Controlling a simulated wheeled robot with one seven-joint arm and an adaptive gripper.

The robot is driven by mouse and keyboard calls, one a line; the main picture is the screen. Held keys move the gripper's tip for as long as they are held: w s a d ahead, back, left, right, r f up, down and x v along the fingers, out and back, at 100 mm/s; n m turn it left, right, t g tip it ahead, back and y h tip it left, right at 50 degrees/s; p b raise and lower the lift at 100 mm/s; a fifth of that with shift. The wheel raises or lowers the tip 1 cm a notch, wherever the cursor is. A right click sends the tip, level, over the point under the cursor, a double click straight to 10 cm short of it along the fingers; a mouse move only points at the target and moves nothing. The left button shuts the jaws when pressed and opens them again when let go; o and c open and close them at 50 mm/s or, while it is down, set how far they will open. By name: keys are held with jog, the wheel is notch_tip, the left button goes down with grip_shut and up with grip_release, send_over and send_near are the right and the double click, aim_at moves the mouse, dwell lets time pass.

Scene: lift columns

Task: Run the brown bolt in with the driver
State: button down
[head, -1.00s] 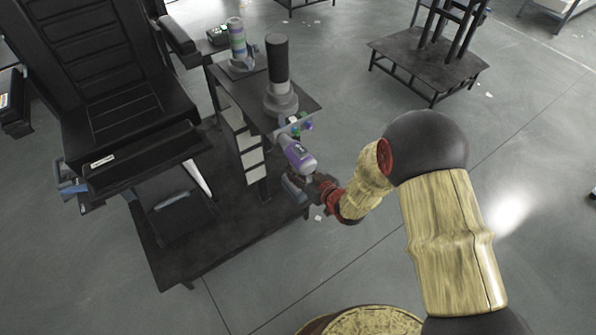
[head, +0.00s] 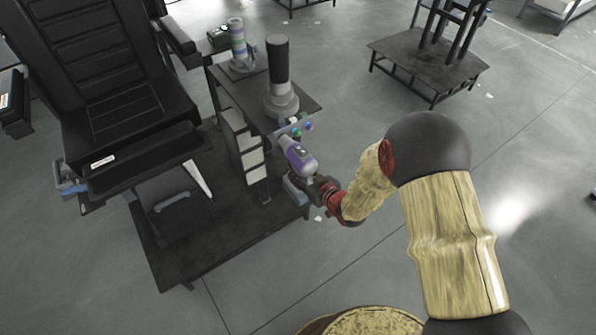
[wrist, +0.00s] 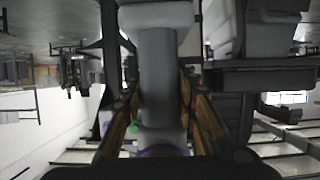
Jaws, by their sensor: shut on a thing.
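The purple and grey driver (head: 300,157) is in my gripper (head: 318,183), beside the front edge of the black column-side table. In the wrist view my gripper's fingers (wrist: 160,105) close on both sides of the driver's grey handle (wrist: 158,75). The driver's nose points up and left in the head view, toward the table edge. Small coloured bolt heads, one green (head: 296,133) and one purple-blue (head: 309,126), show at that edge just beyond the driver. I cannot make out the brown bolt; the driver may hide it.
A grey-based black cylinder (head: 279,65) and a striped stack (head: 238,42) stand on the table (head: 313,103). A black chair (head: 130,140) is at left on the dark platform (head: 240,230).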

aim_at(305, 180)
jog(key=shift+s+d+r+p, duration=0.1)
jog(key=shift+s+d+p, duration=0.1)
jog(key=shift+s+d, duration=0.55)
jog(key=shift+s+d+r+p, duration=0.15)
jog(key=shift+s+d, duration=0.3)
jog(key=shift+s, duration=0.55)
jog(key=shift+f, duration=0.15)
